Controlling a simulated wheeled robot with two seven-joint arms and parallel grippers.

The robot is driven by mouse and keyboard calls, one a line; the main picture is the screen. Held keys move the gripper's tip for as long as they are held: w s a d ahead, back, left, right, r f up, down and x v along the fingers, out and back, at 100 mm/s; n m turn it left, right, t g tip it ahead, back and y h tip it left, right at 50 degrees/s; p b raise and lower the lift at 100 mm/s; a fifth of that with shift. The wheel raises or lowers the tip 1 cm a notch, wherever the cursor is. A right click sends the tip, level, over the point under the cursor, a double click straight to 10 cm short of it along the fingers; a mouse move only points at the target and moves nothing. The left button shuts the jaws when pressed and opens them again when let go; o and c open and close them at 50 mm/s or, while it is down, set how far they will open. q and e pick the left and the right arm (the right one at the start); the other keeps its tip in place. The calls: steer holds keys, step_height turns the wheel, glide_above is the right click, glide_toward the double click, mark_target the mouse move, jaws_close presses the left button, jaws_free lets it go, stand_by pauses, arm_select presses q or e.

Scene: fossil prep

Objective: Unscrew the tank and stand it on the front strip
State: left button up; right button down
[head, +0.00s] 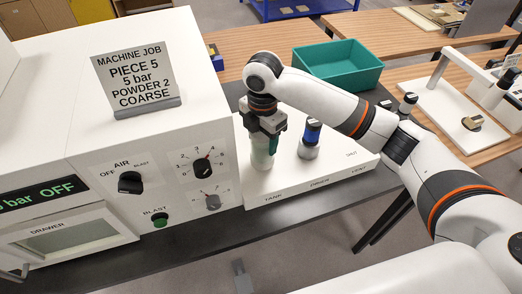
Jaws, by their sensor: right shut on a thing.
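The tank (262,158) is a pale greenish-white upright cylinder at the left end of the white station block (330,178), behind the label TANK. My right gripper (268,135) points down from above and is shut on the tank's upper part, hiding its top. I cannot tell whether the tank is still screwed in. The dark strip (215,245) in front of the block and the machine is bare where it shows. My left gripper is not in view.
A blue-topped cylinder (310,138) stands just right of the tank. The white machine (85,130) with knobs and a job sign (135,78) rises close on the left. A teal bin (338,65) sits behind; a white stand (465,115) is at right.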

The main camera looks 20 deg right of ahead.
steer(key=shift+r, duration=0.15)
steer(key=shift+r, duration=2.05)
